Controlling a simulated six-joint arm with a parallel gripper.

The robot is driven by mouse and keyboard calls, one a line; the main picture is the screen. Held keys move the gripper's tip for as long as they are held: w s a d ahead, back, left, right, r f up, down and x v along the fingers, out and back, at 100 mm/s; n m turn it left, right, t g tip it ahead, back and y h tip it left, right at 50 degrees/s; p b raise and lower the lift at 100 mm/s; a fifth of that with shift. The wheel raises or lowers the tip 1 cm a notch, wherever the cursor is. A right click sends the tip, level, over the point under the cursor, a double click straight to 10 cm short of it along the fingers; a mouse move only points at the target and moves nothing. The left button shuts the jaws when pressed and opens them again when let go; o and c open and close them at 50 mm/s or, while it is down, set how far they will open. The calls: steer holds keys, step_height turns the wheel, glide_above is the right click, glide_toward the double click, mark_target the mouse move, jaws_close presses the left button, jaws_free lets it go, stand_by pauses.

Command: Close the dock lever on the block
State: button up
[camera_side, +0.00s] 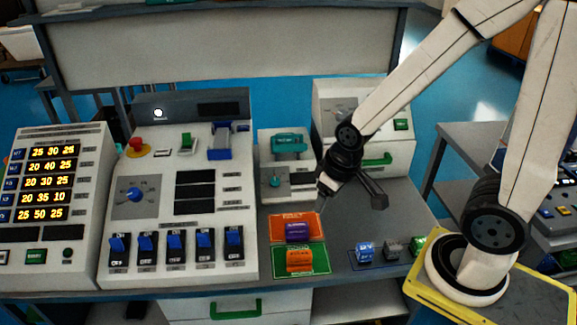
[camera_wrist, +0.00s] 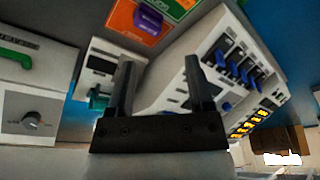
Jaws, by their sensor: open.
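A small white station with a teal lever-like part (camera_side: 289,142) stands behind the pads, left of my gripper; I take it to be the dock. A smaller teal part (camera_side: 275,181) sits lower on its front. In the wrist view the station (camera_wrist: 103,63) is left of my fingers, with a teal part (camera_wrist: 97,100) near the left finger. I cannot tell whether a block is inside it. My gripper (camera_side: 323,194) is open and empty, above the table, right of the station. In the wrist view its two fingers (camera_wrist: 159,68) are spread apart.
A purple block (camera_side: 297,232) lies on an orange pad, an orange block (camera_side: 299,260) on a green pad. A switch panel (camera_side: 178,215) stands left. A green-handled cabinet (camera_side: 364,130) stands behind.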

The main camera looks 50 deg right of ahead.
steer(key=shift+w+n, duration=0.15)
steer(key=shift+n, duration=0.15)
steer(key=c, duration=0.7)
steer(key=shift+w+d+n, duration=0.15)
steer(key=shift+n, duration=0.15)
jaws_close()
steer(key=w+d+n+t+h, duration=0.1)
steer(key=w+n, duration=0.5)
steer(key=n, duration=0.7)
steer(key=w+d+n+h, duration=0.3)
steer(key=w+d+n, duration=0.3)
steer(key=n, duration=0.6)
steer(key=shift+w+d+r+n+t, duration=0.15)
steer(key=shift+w+r+n+t, duration=0.2)
steer(key=shift+w, duration=0.4)
steer(key=shift+f, duration=0.1)
